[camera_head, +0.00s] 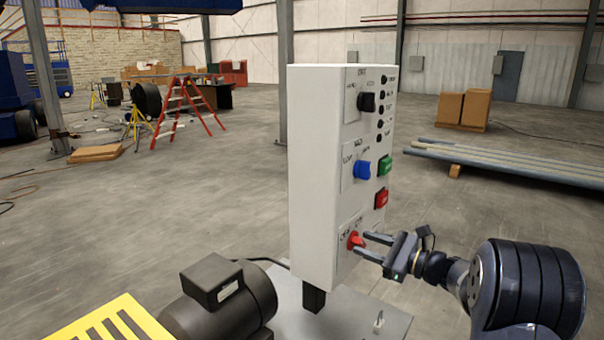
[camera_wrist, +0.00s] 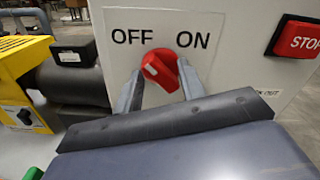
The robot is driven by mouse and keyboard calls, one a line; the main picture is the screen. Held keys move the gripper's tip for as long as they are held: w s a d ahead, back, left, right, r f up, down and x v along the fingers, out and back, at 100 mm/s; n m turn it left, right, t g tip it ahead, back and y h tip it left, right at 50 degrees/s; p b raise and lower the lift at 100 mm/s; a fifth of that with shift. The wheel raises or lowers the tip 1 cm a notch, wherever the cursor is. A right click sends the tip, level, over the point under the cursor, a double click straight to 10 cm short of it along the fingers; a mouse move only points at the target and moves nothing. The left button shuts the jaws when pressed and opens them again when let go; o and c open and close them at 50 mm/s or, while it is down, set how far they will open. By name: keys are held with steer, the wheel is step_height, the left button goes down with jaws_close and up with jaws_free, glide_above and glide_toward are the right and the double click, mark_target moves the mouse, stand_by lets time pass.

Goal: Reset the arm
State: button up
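My gripper (camera_head: 372,244) is at the lower front of a white control box (camera_head: 316,180). In the wrist view my gripper's two fingers (camera_wrist: 158,84) stand apart, one on each side of a red rotary knob (camera_wrist: 160,68). The knob sits between the labels OFF and ON, and its white mark points to the upper left, toward OFF. The red knob also shows in the head view (camera_head: 355,240), close to the fingertips. The fingers are near its sides; I cannot tell whether they touch it.
The box also carries a black knob (camera_head: 366,102), a blue knob (camera_head: 362,169), a green button (camera_head: 384,165) and a red STOP button (camera_wrist: 298,36). A dark motor (camera_head: 220,296) and a yellow grate (camera_head: 105,322) are at lower left.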

steer(key=shift+r+m+p, duration=0.15)
steer(key=shift+m+p, duration=1.15)
